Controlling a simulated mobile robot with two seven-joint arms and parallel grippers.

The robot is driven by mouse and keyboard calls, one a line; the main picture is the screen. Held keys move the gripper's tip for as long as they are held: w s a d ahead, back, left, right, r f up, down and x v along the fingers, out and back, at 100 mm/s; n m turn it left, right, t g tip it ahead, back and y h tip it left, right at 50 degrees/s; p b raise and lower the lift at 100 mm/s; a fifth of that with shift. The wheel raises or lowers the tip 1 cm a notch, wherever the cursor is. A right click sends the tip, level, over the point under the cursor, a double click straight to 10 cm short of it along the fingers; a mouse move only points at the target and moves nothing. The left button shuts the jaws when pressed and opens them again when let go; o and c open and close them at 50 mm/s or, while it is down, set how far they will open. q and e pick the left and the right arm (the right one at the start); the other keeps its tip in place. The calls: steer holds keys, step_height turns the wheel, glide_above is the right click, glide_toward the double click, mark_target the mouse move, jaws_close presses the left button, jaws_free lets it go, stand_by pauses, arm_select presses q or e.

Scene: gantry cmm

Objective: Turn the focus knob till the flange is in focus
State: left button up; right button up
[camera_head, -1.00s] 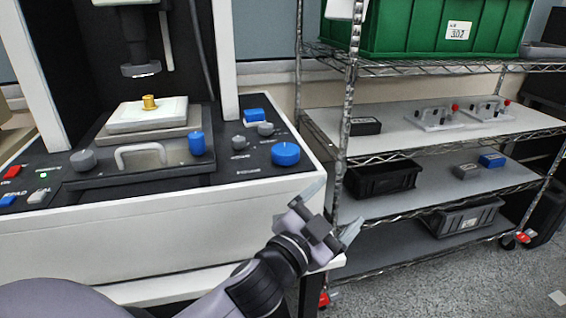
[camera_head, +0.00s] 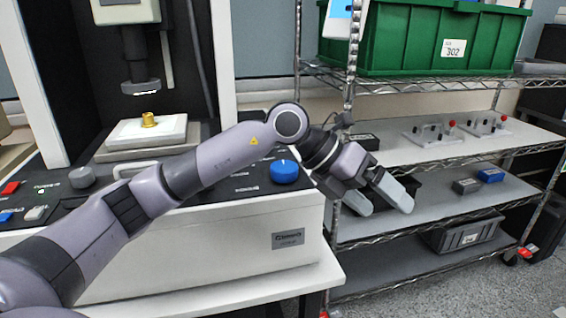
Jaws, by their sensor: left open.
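The small brass flange (camera_head: 149,120) sits on a white block on the machine's stage, below the dark lens head (camera_head: 141,85). A large blue knob (camera_head: 284,171) stands on the right of the control panel, and a grey knob (camera_head: 82,178) on the left. The panel labels are too small to tell which is the focus knob. My left gripper (camera_head: 379,201) is open and empty, to the right of the blue knob and apart from it, in front of the shelf. My left arm hides the middle of the panel. My right gripper is out of view.
A wire shelf rack (camera_head: 460,185) stands close on the right, with a green bin (camera_head: 400,40) on top and fixtures and small boxes below. Red and blue buttons lie at the panel's left.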

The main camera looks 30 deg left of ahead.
arm_select(q)
steer(key=w+a+r+n+y, duration=0.2)
steer(key=a+y, duration=0.3)
steer(key=a, duration=0.5)
steer(key=n+y, duration=0.2)
steer(key=y, duration=0.3)
glide_toward(284, 166)
step_height(284, 166, down, 2)
steer(key=x, duration=0.7)
steer(key=shift+w+a+r, duration=0.1)
steer(key=shift+w+r, duration=0.05)
steer(key=shift+w, duration=0.15)
steer(key=c, duration=1.1)
